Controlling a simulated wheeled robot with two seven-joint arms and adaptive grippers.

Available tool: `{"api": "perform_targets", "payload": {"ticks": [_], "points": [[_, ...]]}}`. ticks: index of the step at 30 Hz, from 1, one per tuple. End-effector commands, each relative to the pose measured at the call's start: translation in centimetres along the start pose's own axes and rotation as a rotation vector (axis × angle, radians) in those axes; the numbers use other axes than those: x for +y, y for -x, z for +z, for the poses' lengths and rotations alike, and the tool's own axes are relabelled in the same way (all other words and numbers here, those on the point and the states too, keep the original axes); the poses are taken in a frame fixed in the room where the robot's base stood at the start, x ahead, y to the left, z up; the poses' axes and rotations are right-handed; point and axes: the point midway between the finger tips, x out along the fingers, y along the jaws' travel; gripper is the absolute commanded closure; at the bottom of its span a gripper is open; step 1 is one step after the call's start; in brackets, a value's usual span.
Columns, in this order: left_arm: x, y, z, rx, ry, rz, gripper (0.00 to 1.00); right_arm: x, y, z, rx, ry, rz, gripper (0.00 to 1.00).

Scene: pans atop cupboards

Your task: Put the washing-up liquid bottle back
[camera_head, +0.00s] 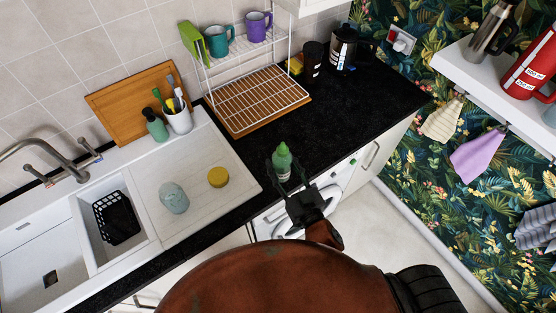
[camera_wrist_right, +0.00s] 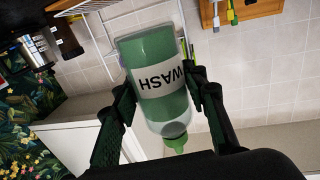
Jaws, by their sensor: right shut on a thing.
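The washing-up liquid bottle (camera_head: 282,160) is green with a green cap. In the right wrist view the bottle (camera_wrist_right: 158,75) shows a white label reading WASH, upside down in the picture. My right gripper (camera_head: 284,170) is shut on it, with a finger on each side in the wrist view (camera_wrist_right: 162,90). In the head view the bottle is at the counter's front edge, right of the sink's draining board (camera_head: 215,150). I cannot tell whether its base touches anything. My left gripper is not in view.
A second green bottle (camera_head: 155,127) stands beside a white brush pot (camera_head: 179,121) behind the sink. A glass (camera_head: 173,197) and a yellow sponge (camera_head: 218,177) are on the draining board. A wire rack (camera_head: 258,99) stands behind. The black worktop (camera_head: 330,115) has free room.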

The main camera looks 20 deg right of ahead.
Motion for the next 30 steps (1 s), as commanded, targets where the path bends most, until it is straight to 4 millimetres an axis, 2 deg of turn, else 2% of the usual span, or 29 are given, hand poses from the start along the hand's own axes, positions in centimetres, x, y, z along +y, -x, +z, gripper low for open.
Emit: {"api": "perform_targets", "payload": {"ticks": [2, 5, 16, 18, 24, 30], "points": [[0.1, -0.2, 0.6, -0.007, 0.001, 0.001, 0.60, -0.9, -0.3, -0.4, -0.004, 0.008, -0.027, 1.00], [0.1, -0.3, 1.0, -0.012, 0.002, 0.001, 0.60, -0.9, -1.2, 0.0, -0.011, 0.013, -0.039, 1.00], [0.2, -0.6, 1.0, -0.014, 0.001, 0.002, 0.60, 3.5, -8.4, 3.6, -0.011, 0.015, -0.038, 1.00], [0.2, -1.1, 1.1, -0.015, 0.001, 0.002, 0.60, 4.0, -9.2, 5.4, -0.015, 0.012, -0.037, 1.00], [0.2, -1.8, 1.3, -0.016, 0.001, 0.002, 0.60, 5.2, -11.2, 8.0, -0.012, 0.009, -0.039, 1.00], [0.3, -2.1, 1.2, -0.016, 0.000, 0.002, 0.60, 5.7, -12.0, 9.2, -0.011, 0.009, -0.039, 1.00]]}}
